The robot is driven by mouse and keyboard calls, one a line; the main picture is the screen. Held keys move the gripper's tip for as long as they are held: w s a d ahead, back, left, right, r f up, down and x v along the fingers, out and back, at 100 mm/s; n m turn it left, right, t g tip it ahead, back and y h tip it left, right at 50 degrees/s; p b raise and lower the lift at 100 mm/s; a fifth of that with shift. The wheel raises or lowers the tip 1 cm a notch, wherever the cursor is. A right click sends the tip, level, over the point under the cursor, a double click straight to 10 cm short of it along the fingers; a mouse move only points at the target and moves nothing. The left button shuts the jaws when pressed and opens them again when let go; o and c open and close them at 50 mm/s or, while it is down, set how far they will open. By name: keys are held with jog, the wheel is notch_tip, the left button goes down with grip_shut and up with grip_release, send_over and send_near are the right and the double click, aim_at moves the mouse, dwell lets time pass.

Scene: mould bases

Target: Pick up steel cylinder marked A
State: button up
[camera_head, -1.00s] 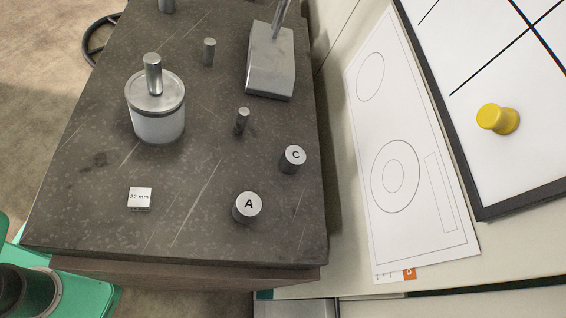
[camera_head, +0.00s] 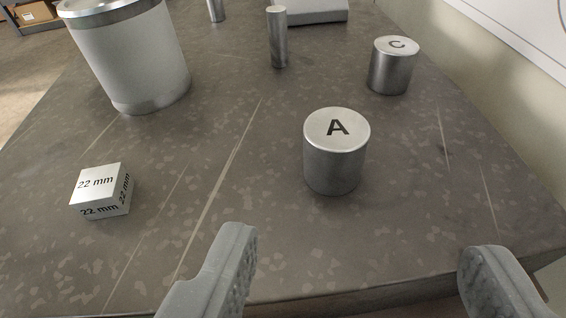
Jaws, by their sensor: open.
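The steel cylinder marked A (camera_head: 334,165) stands upright on the dark speckled table (camera_head: 270,235), right of the middle of the view. Its top face with the black letter A is fully visible. My gripper (camera_head: 358,265) is open and empty, with one grey finger at the lower left and one at the lower right. The cylinder lies ahead of the gap between the fingers, beyond the fingertips and touching neither.
A similar cylinder marked C (camera_head: 390,68) stands behind and right of A. A 22 mm block (camera_head: 102,191) is at left. A white canister (camera_head: 128,55) and a thin steel pin (camera_head: 278,40) stand farther back. The table's front edge runs below A.

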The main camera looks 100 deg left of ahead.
aim_at(341, 133)
jog(key=b+x, duration=0.1)
jog(key=x, duration=0.7)
jog(key=shift+a, duration=0.1)
jog(key=shift+b+x, duration=0.45)
jog(key=shift+x, duration=2.2)
jog(key=shift+s+r, duration=0.1)
grip_shut()
